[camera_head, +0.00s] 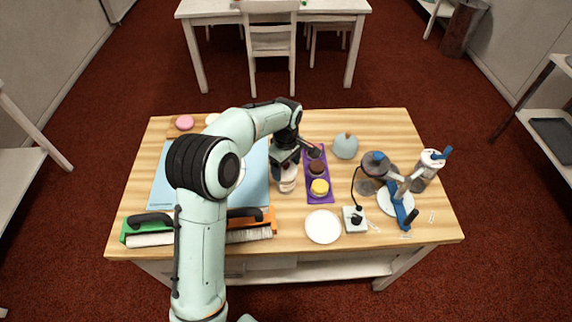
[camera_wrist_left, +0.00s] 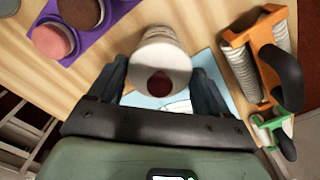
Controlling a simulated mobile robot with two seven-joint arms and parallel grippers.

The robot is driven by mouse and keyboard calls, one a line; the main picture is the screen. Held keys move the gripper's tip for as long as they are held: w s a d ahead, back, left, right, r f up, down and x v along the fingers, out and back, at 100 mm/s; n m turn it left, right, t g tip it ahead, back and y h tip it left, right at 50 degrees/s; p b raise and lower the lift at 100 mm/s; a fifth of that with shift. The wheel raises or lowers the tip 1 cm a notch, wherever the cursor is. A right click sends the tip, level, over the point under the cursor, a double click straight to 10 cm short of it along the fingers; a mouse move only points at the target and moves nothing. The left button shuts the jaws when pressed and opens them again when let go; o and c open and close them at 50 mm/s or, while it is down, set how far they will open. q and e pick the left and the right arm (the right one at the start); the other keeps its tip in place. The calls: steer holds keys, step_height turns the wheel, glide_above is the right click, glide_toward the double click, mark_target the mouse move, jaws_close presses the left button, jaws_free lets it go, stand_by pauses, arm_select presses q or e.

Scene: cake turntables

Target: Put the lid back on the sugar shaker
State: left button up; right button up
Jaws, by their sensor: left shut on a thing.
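A small whitish jar (camera_head: 287,180), apparently the sugar shaker, is upright at the right edge of the pale blue mat. It also shows in the wrist view (camera_wrist_left: 165,48), with a pale rim around a dark red round middle. I cannot tell whether that middle is an opening or part of a lid. My left gripper (camera_head: 285,160) reaches down to the jar from above and is shut on it, one finger on each side. It partly hides the jar in the head view. I cannot make out a separate lid. My right gripper is out of view.
A purple tray (camera_head: 311,197) with round cakes stands close to the jar's right. Orange and green brushes (camera_head: 150,222) lie at the front left.

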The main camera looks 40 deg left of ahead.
arm_select(q)
steer(key=shift+f, duration=0.1)
stand_by(0.3)
steer(key=o, duration=1)
steer(key=shift+c, duration=0.2)
steer(key=shift+r, duration=0.2)
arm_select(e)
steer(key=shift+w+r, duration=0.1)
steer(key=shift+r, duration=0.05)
arm_select(q)
steer(key=shift+r+p, duration=1.7)
steer(key=shift+r, duration=1.65)
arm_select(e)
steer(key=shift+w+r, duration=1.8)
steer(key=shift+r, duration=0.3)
arm_select(q)
jaws_close()
steer(key=shift+f, duration=0.15)
